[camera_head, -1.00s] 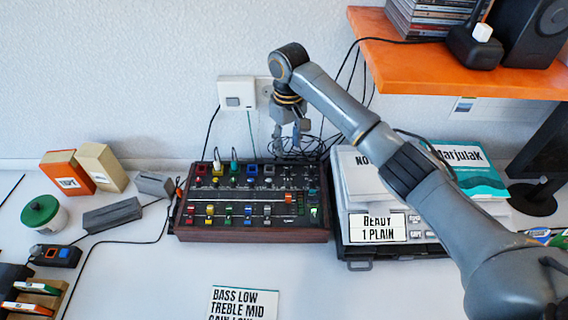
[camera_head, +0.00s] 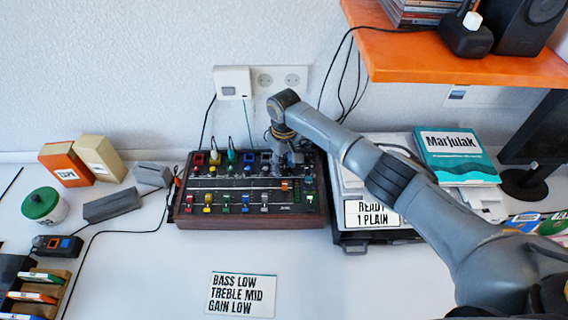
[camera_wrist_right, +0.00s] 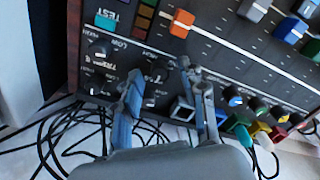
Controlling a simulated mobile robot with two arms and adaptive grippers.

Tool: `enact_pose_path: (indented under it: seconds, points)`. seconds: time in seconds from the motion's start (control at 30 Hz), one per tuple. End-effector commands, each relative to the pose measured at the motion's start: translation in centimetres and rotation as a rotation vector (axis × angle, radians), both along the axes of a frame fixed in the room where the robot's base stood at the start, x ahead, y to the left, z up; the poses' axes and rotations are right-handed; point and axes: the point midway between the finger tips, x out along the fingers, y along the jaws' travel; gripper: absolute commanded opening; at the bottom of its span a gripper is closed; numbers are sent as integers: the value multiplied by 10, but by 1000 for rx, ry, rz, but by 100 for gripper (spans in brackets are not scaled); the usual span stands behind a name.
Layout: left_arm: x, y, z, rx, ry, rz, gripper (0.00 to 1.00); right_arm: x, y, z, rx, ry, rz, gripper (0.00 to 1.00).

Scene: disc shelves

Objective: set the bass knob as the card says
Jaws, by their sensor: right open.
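The white card (camera_head: 241,294) lies flat at the front of the desk and reads BASS LOW, TREBLE MID, GAIN LOW. The mixer (camera_head: 250,221) stands behind it, dark with wooden sides and rows of coloured controls. My right gripper (camera_head: 291,168) is over the mixer's back right part and hides the knobs there in the head view. In the right wrist view my right gripper (camera_wrist_right: 160,82) is open, with a dark knob (camera_wrist_right: 157,75) partly between its fingers. Two more black knobs show to its left. Their labels are upside down, and I cannot tell which is bass.
Cables run behind the mixer. A black case (camera_head: 352,248) with a READY 1 PLAIN card stands close on its right, under my arm. An orange shelf (camera_head: 460,66) juts out above right.

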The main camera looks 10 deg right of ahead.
Motion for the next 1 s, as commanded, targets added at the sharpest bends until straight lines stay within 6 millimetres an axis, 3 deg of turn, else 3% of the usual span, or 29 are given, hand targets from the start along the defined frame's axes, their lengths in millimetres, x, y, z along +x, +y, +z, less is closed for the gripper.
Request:
enact_pose_path:
  seconds: [0.17, 0.37, 0.73, 1.0]
  points:
    - [-4, 0, 0, 1, 6, 0, 40, 0, 0, 0, 0, 0, 0, 40]
    - [-6, 1, -1, 1, 9, 1, 40, 0, 0, 0, 0, 1, 0, 0]
    - [-6, 1, 0, 2, 10, 1, 40, 0, 0, 1, 0, 1, 32, 0]
    - [-6, 1, 3, 2, 10, 2, 40, 0, 1, 1, 1, 0, 183, 0]
